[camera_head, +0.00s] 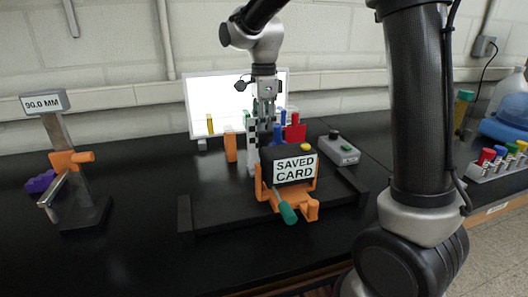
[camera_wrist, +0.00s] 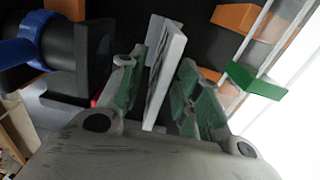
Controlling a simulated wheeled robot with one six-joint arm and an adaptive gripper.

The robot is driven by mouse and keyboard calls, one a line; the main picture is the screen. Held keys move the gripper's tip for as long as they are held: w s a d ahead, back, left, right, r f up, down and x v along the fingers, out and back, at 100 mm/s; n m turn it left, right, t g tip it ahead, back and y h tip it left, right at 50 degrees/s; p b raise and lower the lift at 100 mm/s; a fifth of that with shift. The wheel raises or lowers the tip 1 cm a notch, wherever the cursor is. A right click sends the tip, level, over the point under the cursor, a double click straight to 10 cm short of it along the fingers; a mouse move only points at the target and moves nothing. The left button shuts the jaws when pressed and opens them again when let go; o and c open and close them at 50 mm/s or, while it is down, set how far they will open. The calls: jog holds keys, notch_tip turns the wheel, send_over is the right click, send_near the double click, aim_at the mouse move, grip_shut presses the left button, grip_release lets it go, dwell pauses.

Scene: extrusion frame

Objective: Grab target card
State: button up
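The target card (camera_head: 252,147), a narrow upright plate with a black-and-white checker pattern, stands on the dark platform behind the SAVED CARD block. In the wrist view it is a thin white-edged plate (camera_wrist: 166,72) seen nearly edge-on. My gripper (camera_head: 265,118) points down close to the card's upper part. In the wrist view my gripper (camera_wrist: 162,98) has its green-padded fingers on either side of the card, with a visible gap to each finger. The card's lower part is hidden there.
The SAVED CARD block (camera_head: 291,169) sits in an orange holder in front. An orange post (camera_head: 230,147) is left and a grey button box (camera_head: 339,150) right. A white lit panel (camera_head: 215,95) stands behind. A 90.0 MM gauge stand (camera_head: 62,160) is far left.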

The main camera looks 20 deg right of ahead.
jog(key=shift+f, duration=0.1)
jog(key=shift+c, duration=0.2)
grip_shut()
